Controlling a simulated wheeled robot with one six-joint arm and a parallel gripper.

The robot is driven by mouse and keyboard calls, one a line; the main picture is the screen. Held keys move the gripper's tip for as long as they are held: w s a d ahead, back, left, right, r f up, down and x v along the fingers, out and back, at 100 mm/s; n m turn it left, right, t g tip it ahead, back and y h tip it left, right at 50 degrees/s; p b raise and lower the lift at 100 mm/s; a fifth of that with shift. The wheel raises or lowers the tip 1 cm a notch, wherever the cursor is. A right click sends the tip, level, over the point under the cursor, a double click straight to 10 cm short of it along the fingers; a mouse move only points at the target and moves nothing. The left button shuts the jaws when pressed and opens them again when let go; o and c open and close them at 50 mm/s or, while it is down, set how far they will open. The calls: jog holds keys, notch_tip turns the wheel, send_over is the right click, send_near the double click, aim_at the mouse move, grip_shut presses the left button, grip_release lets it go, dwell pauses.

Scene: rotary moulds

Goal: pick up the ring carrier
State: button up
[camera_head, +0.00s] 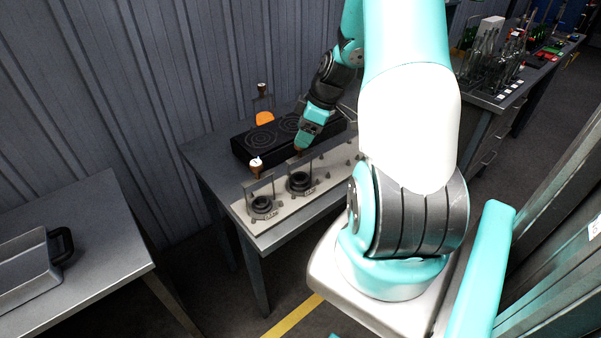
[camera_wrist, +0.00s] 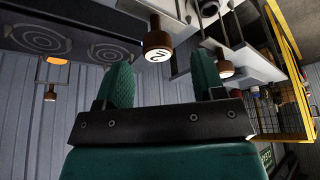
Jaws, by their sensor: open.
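Two frames with brown-capped handles stand over dark round moulds on a pale strip. The left frame (camera_head: 247,189) has its cap (camera_head: 255,161) free. My gripper (camera_head: 302,143) is open above the second frame (camera_head: 289,172), mostly covering its cap. In the wrist view, a brown cap with a white marked face (camera_wrist: 157,45) lies ahead between the green fingers of my gripper (camera_wrist: 163,72), apart from both. A second cap (camera_wrist: 225,69) is beyond the right finger. I cannot tell which frame is the ring carrier.
A black two-ring hotplate (camera_head: 262,147) stands behind the strip. A grey tray (camera_head: 30,270) lies on the left table. Glassware (camera_head: 483,62) crowds the right bench. The corrugated wall is close behind.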

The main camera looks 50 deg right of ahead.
aim_at(298, 149)
jog(key=shift+d+p+x, duration=0.1)
jog(key=shift+p+x, duration=0.55)
jog(key=shift+x, duration=0.9)
jog(key=shift+d+p+x, duration=0.15)
jog(key=shift+p+x, duration=0.5)
jog(key=shift+x, duration=0.9)
jog(key=shift+s+f, duration=0.1)
jog(key=shift+s, duration=0.15)
grip_shut()
